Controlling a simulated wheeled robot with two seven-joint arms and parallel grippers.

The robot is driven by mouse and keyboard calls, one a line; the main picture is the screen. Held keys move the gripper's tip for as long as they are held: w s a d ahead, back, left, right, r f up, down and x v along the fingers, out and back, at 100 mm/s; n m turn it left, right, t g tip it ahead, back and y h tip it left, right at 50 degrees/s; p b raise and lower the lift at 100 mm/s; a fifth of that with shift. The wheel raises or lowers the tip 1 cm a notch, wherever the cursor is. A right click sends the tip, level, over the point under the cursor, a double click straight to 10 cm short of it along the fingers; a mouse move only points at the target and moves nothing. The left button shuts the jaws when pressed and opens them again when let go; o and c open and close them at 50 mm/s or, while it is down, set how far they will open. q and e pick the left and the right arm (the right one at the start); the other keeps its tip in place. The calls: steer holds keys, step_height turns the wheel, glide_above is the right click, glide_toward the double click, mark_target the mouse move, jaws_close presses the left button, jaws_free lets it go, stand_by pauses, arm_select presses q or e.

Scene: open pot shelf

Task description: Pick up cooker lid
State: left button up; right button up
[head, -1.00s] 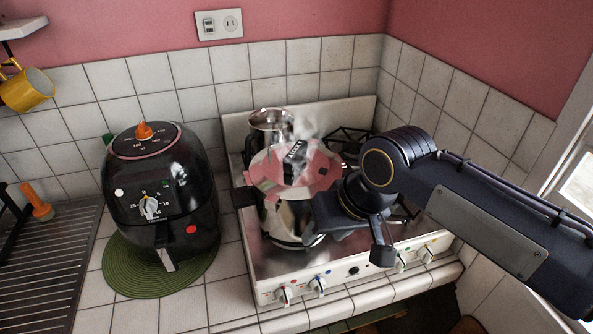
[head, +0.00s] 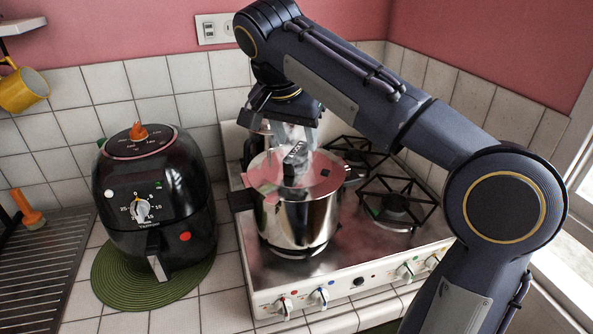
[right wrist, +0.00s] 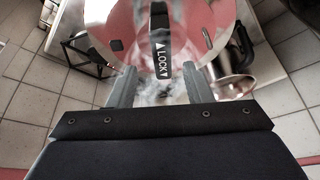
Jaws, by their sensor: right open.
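The cooker lid (head: 324,172) is shiny, reflects pink, and sits on top of the steel cooker pot (head: 310,220) on the stove. Its black top handle (head: 297,153) carries a LOCK label. The lid also fills the top of the right wrist view (right wrist: 207,22), with the handle (right wrist: 160,45) near the middle. My right gripper (head: 290,128) is above and behind the handle in the head view, pointing down. In the right wrist view its fingers (right wrist: 160,88) are apart, with the handle end between or just beyond them; contact cannot be told. My left gripper is not in view.
A black air fryer (head: 157,205) stands left on a green mat (head: 112,290). A smaller metal pot (right wrist: 233,83) is behind the cooker. Pale steam shows around the lid handle. Empty burners (head: 396,205) are to the right. A tiled wall stands behind.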

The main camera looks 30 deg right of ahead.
mark_target(296, 150)
steer(key=x, duration=0.4)
steer(key=shift+a+f, duration=0.2)
steer(key=shift+a, duration=0.05)
steer(key=shift+c, duration=0.4)
jaws_close()
